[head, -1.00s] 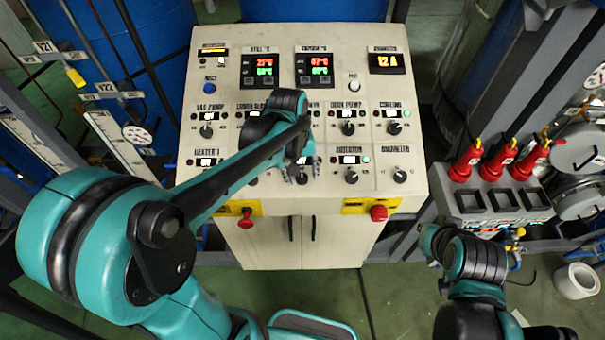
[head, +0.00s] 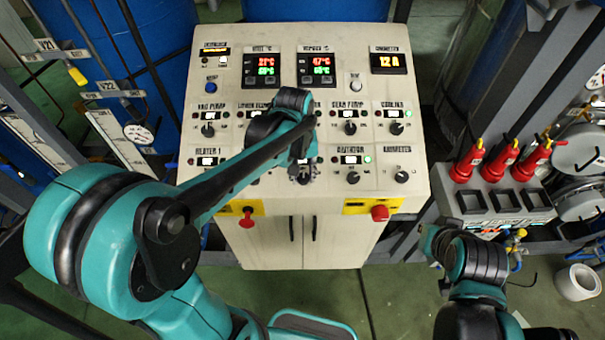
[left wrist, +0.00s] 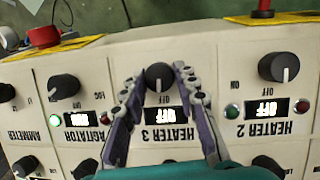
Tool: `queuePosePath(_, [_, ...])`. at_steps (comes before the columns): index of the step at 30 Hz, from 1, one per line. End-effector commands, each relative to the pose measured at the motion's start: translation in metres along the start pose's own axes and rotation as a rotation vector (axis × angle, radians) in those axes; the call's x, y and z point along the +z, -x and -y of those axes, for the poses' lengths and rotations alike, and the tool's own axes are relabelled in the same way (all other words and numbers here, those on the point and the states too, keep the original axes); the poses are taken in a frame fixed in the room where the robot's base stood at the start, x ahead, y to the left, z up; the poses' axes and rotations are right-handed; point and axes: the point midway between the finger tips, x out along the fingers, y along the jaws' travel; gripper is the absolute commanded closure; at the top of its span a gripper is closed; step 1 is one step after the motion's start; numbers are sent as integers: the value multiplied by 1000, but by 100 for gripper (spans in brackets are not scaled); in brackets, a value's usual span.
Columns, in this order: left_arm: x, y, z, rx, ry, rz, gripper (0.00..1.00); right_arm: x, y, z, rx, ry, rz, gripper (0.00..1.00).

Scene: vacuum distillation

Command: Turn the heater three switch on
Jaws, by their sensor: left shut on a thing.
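The heater three switch is a black round knob (left wrist: 158,77) with a white pointer line. In the left wrist view, which shows the panel upside down, the pointer faces the OFF mark, and the heater three display (left wrist: 171,114) reads OFF. My left gripper (left wrist: 158,82) has one finger on each side of this knob and is shut on it. In the head view my left gripper (head: 303,174) is at the lower middle of the control panel (head: 225,178), and my arm hides much of the heater row.
The heater 2 knob (left wrist: 279,67) and agitator knob (left wrist: 64,86) flank the switch. Red emergency buttons (head: 380,213) and (head: 247,217) stick out on yellow plates at the panel's front edge.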

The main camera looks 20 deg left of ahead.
Motion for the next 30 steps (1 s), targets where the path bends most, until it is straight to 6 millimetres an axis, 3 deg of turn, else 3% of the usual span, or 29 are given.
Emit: queuePosePath(30, [2,-1,-5,-305,-783,32,99,13,-18,0,0,0,0,100])
